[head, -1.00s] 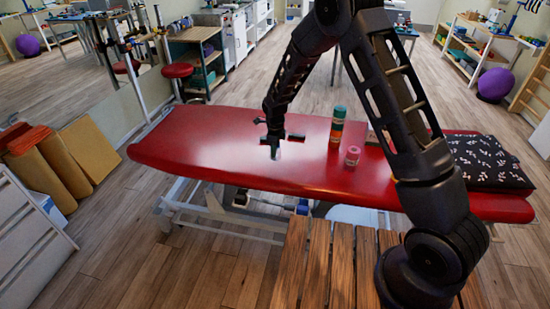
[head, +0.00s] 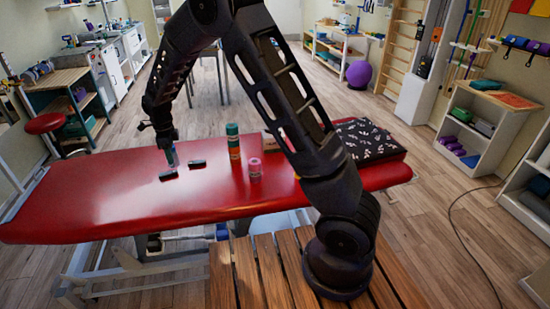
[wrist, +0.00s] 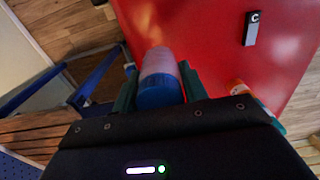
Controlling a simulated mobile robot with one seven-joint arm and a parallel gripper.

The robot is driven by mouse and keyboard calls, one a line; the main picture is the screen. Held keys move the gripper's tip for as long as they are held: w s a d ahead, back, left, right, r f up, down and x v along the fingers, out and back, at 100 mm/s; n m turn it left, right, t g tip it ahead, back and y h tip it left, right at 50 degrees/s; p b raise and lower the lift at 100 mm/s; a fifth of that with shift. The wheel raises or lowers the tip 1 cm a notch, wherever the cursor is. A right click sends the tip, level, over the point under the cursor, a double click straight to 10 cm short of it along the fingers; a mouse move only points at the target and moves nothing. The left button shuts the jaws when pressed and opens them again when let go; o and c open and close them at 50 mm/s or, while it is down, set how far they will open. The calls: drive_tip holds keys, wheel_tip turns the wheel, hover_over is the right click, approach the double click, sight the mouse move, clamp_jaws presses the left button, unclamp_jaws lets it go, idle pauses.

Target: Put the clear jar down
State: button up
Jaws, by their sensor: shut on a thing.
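In the wrist view the clear jar (wrist: 160,74), with a blue lid and a see-through body tinted pink, sits between the two green fingers of my gripper (wrist: 158,82). The fingers are shut on its sides, and the lid faces the camera. In the head view my gripper (head: 172,157) is low over the left part of the red treatment table (head: 110,190). The jar is hard to make out there. I cannot tell whether its base touches the table.
Small dark bars (head: 196,163) show near my gripper; the wrist view shows one marked C (wrist: 251,28). A patterned black cushion (head: 365,141) lies at the right end. The table's left part is clear.

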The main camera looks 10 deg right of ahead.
drive_tip(key=w+d+m, duration=0.3)
drive_tip(key=w+d, duration=0.5)
drive_tip(key=d, duration=0.6)
drive_tip(key=w+d+m, duration=0.4)
drive_tip(key=w+d, duration=0.4)
drive_tip(key=d, duration=0.5)
drive_tip(key=w+d+m, duration=0.3)
drive_tip(key=d+m, duration=0.3)
drive_tip(key=d, duration=2.4)
wheel_tip(320, 180, down, 20)
drive_tip(key=shift+w+r, duration=0.1)
drive_tip(key=o, duration=1)
